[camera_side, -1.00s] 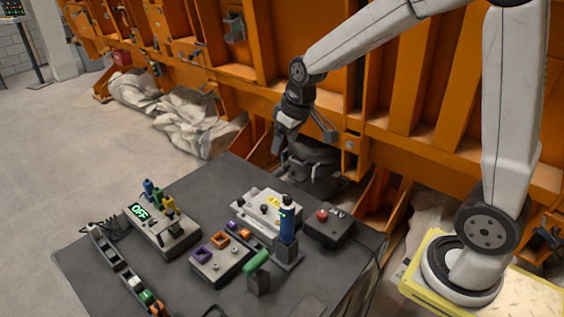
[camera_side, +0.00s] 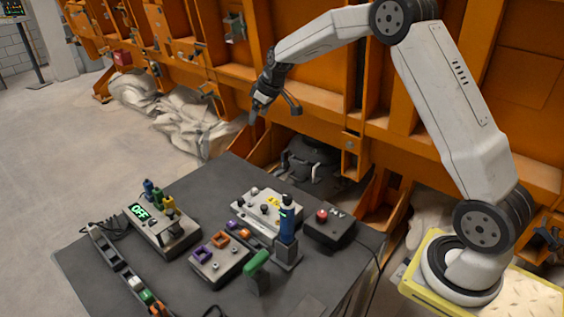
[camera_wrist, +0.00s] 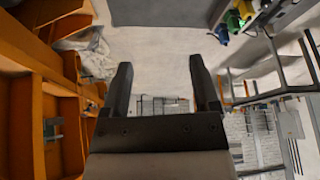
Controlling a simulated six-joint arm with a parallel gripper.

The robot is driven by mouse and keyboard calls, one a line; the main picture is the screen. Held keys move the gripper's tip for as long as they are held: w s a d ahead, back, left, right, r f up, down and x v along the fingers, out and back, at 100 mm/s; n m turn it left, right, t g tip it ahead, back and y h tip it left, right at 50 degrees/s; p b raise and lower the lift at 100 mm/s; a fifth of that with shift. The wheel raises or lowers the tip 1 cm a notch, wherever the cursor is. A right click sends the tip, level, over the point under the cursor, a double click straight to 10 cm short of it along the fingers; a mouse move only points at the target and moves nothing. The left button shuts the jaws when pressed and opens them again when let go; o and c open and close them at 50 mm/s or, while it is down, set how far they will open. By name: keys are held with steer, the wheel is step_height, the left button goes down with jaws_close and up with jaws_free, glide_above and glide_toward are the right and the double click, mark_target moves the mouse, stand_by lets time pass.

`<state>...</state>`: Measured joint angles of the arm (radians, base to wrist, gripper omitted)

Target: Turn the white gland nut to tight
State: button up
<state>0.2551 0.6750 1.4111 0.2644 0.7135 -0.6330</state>
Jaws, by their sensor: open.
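My gripper (camera_side: 255,114) is raised in front of the orange wall, above and behind the far edge of the bench. In the wrist view its two fingers (camera_wrist: 161,70) stand apart with nothing between them. In the side view, a dark strip (camera_side: 117,267) along the bench's left edge carries small white, green and orange pieces near its front end. A small white piece (camera_side: 136,284) there may be the white gland nut, but it is too small to tell. My gripper is well away from it. The wrist view does not clearly show the nut.
The orange wall (camera_side: 330,95) stands behind. The bench's far left corner is clear.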

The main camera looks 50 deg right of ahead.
glide_toward(255, 189)
steer(key=f, duration=0.1)
steer(key=shift+w+a+f, duration=0.15)
steer(key=shift+w+f, duration=0.05)
steer(key=shift+w, duration=0.1)
steer(key=shift+f, duration=0.1)
steer(key=shift+x, duration=3.8)
steer(key=shift+w, duration=0.1)
jaws_close()
